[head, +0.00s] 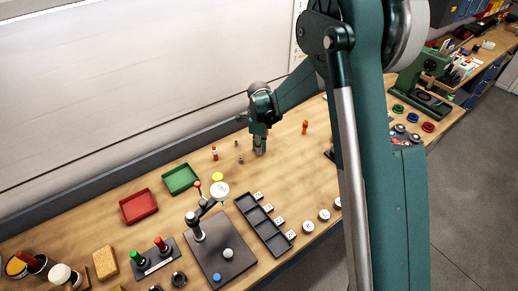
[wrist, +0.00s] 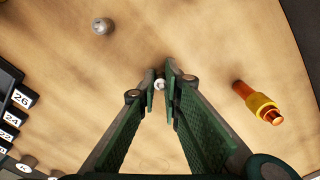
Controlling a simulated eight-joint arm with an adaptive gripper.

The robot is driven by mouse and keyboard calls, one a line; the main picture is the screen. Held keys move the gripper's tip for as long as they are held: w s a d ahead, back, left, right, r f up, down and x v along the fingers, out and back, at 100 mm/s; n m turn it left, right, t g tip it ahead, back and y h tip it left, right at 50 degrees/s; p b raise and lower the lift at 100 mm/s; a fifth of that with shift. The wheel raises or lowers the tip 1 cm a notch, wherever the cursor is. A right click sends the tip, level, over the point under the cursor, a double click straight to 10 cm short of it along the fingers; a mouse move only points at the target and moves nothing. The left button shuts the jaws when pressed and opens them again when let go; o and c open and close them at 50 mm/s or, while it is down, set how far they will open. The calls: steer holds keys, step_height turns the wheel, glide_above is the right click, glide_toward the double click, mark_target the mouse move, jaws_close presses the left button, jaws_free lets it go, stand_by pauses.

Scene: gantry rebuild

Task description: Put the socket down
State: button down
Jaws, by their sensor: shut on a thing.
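My gripper (head: 260,150) hangs low over the wooden workbench, right of centre. In the wrist view its two green fingers (wrist: 161,78) close on a small silver round piece, which looks like the socket (wrist: 160,84). Only its end shows between the fingertips. In the head view the fingers hide it, and I cannot tell whether it touches the bench. A dark tray (head: 252,213) with several compartments and numbered white tags lies nearer the front. Its tagged edge shows at left in the wrist view (wrist: 8,88).
A loose grey metal piece (wrist: 103,25) stands left of the fingers, and an orange piece with a yellow band (wrist: 258,102) lies to the right. A red bin (head: 138,206) and green bin (head: 181,179) sit further left. Bare wood surrounds the fingertips.

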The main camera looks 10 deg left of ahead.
steer(key=shift+f, duration=0.15)
steer(key=c, duration=2.5)
jaws_free()
steer(key=shift+r, duration=0.2)
step_height(320, 180, up, 12)
